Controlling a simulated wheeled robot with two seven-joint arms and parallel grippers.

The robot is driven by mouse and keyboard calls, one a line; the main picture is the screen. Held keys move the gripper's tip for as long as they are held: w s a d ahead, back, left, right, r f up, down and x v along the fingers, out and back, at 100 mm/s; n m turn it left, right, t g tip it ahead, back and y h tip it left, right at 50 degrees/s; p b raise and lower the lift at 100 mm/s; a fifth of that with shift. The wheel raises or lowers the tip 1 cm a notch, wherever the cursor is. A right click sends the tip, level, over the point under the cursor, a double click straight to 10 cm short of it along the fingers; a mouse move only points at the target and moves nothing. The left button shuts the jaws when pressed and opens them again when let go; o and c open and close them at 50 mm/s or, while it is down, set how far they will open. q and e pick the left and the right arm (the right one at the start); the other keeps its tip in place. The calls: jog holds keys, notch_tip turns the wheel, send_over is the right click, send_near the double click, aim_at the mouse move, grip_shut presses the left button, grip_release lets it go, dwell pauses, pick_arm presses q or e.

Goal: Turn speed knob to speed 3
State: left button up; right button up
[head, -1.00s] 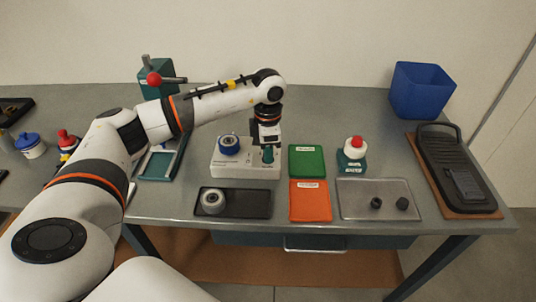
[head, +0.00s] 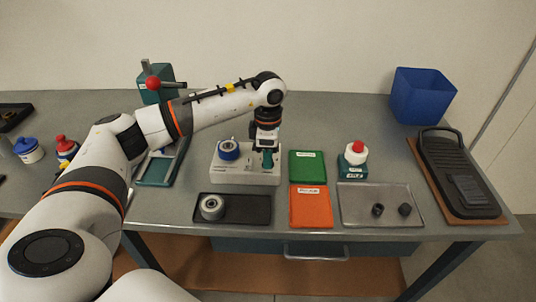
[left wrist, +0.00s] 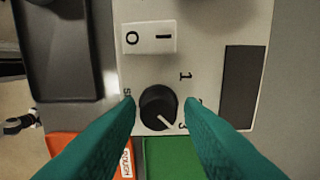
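The grey-white control box (head: 232,177) stands mid-table. In the left wrist view its black speed knob (left wrist: 158,107) has a white pointer line aimed to the lower right, at or close to the printed 3. A 1 shows above right of the knob; the 2 is partly hidden by a finger. My left gripper (left wrist: 162,99) points down over the knob, its teal fingers either side of it with narrow visible gaps. It looks open; in the head view the gripper (head: 267,160) hides the knob. My right gripper is in neither view.
A white rocker switch (left wrist: 148,38) lies just above the knob in the wrist view.

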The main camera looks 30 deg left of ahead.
pick_arm(q)
jog(key=shift+o, duration=1)
notch_tip(320, 180, up, 12)
jog(key=b, duration=0.2)
